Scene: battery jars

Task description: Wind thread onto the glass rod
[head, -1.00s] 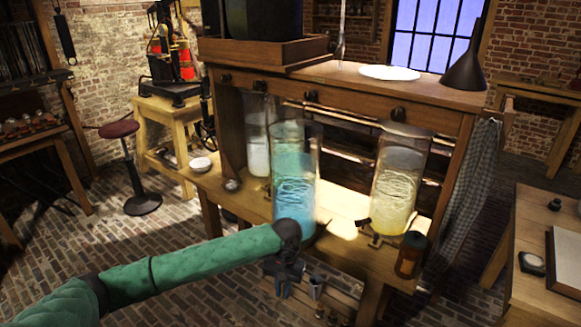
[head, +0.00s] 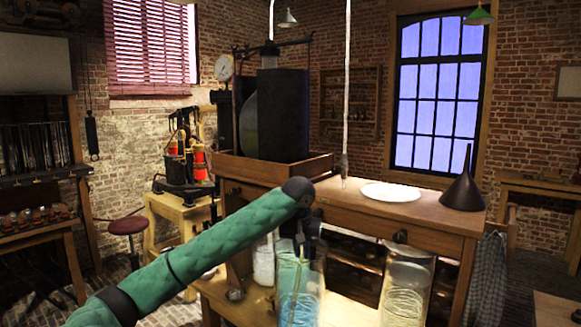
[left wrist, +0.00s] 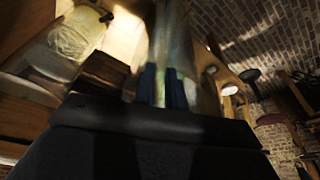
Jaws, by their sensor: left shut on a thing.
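My left gripper (head: 308,248) points down at the rim of the blue jar (head: 298,300), a tall glass cylinder with blue liquid and pale coils inside. In the left wrist view its two blue fingertips (left wrist: 161,86) are close together on a thin, pale green-white upright thing (left wrist: 160,90). It may be the glass rod, but it is too blurred to be sure. The yellow jar (head: 406,290) with coils stands to the right; it also shows in the left wrist view (left wrist: 75,38). I cannot make out thread for certain. My right gripper is not in view.
Behind the jars is a wooden bench (head: 440,218) with a white plate (head: 391,192), a dark funnel (head: 463,188) and a wooden tray (head: 262,170) holding a black box (head: 283,115). A third jar (head: 264,262) stands at left. A red stool (head: 127,226) is farther left.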

